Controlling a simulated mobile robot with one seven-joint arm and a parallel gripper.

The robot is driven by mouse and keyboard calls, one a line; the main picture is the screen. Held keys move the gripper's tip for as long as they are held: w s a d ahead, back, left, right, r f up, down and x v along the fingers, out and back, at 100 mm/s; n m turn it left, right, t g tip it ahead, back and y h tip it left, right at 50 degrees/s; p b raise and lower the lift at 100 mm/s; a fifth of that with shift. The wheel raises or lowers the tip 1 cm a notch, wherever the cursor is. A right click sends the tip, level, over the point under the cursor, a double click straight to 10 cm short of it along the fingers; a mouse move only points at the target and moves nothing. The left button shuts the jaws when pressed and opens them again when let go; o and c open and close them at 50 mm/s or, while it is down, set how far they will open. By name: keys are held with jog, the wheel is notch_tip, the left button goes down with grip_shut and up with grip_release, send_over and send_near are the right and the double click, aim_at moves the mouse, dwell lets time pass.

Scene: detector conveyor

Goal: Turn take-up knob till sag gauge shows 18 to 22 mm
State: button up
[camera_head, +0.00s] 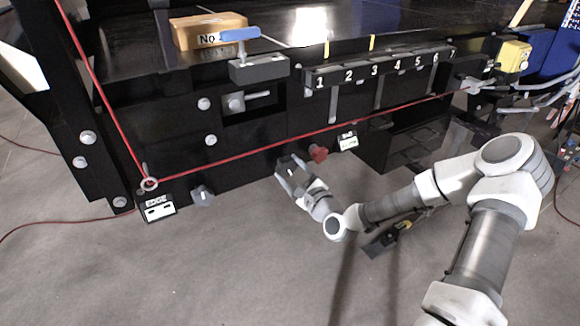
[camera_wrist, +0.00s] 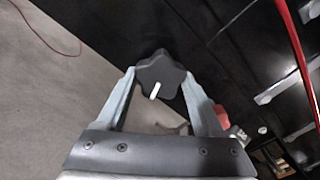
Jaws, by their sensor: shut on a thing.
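The take-up knob, a dark lobed knob (camera_wrist: 160,70) with a white pointer mark, sits between my fingertips in the wrist view. Its white mark points down and slightly left. My gripper (camera_wrist: 160,84) is shut on it, one finger on each side. In the head view my gripper (camera_head: 289,168) is at the lower edge of the black conveyor side, left of a red knob (camera_head: 318,153), and mostly hides the dark knob. A small white-faced gauge box (camera_head: 347,141) is mounted right of the red knob; its reading is too small to make out.
A box labelled EDGE (camera_head: 158,208) and a grey knob (camera_head: 202,195) are at the lower left. A red cord (camera_head: 270,143) runs across the conveyor side. The red knob (camera_wrist: 222,115) is close to my right finger. Floor below is mostly clear.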

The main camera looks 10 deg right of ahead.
jog(key=shift+r+m, duration=0.1)
jog(key=shift+m, duration=1.8)
jog(key=o, duration=1.4)
jog(key=shift+p+v, duration=0.85)
jog(key=shift+v, duration=7.8)
